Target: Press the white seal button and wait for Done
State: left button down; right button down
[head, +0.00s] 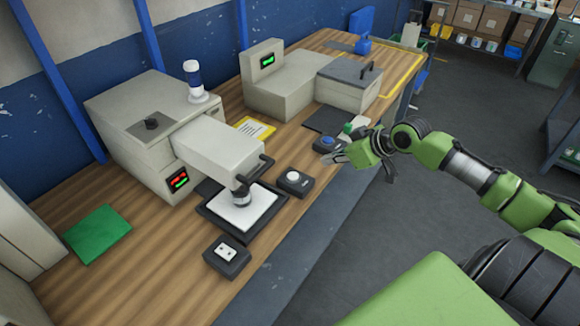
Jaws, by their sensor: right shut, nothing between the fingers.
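The white seal button (292,176) sits on a small black box on the wooden table, to the right of the press pad. My right gripper (333,158) comes in from the right with its fingers shut and empty. In the picture its fingertips are to the upper right of the white button, apart from it and close to a blue button (326,142) on another black box. A small display (178,180) on the front of the left machine (140,115) shows red and green marks, too small to read. My left gripper is not in view.
A press head stands over a white pad in a black frame (210,212). A black box with two white keys (227,254) lies at the front. A second grey machine (290,85) has a green display. A green sheet (97,234) lies at the left.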

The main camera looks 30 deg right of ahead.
jog(key=shift+n+y, duration=0.4)
jog(key=shift+n, duration=0.1)
jog(key=a+r, duration=0.3)
jog(key=shift+r, duration=0.15)
jog(key=shift+w, duration=0.1)
jog(key=p, duration=0.2)
send_over(291, 175)
jog(key=s+d, duration=0.1)
jog(key=s, duration=0.2)
jog(key=f, duration=0.6)
jog(key=shift+w+f, duration=0.2)
jog(key=shift+f, duration=0.05)
notch_tip(291, 175, down, 4)
jog(key=shift+w+r+p, duration=0.1)
jog(key=shift+r+p, duration=0.05)
jog(key=shift+p, duration=0.55)
jog(key=shift+f, duration=0.45)
